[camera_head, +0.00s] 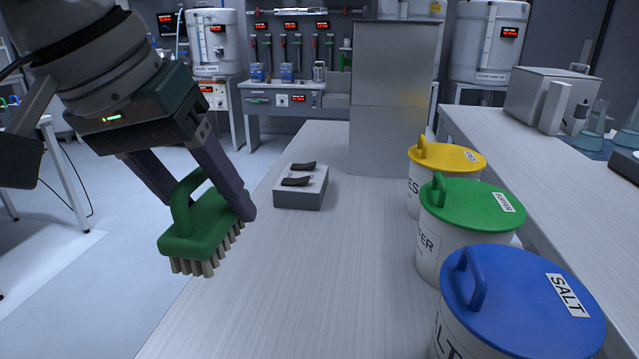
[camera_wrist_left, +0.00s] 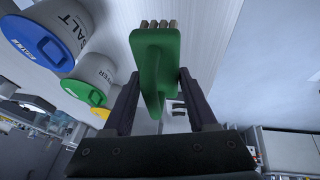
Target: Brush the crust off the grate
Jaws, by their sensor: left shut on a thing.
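My left gripper (camera_head: 215,200) is shut on the handle of a green brush (camera_head: 196,243) in the head view. The brush hangs bristles down, in the air by the table's left edge. Its beige bristles (camera_head: 208,261) touch nothing that I can see. In the left wrist view the green brush (camera_wrist_left: 157,60) sits between the two dark fingers (camera_wrist_left: 160,100). My right gripper is not in view. I cannot make out the grate or any crust in either view.
On the table (camera_head: 290,290) stand a blue-lidded SALT bucket (camera_head: 522,300), a green-lidded one (camera_head: 470,208) and a yellow-lidded one (camera_head: 446,158) at the right. A grey block (camera_head: 302,194) with dark pieces lies mid-table. A tall metal box (camera_head: 392,95) stands behind. The front of the table is clear.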

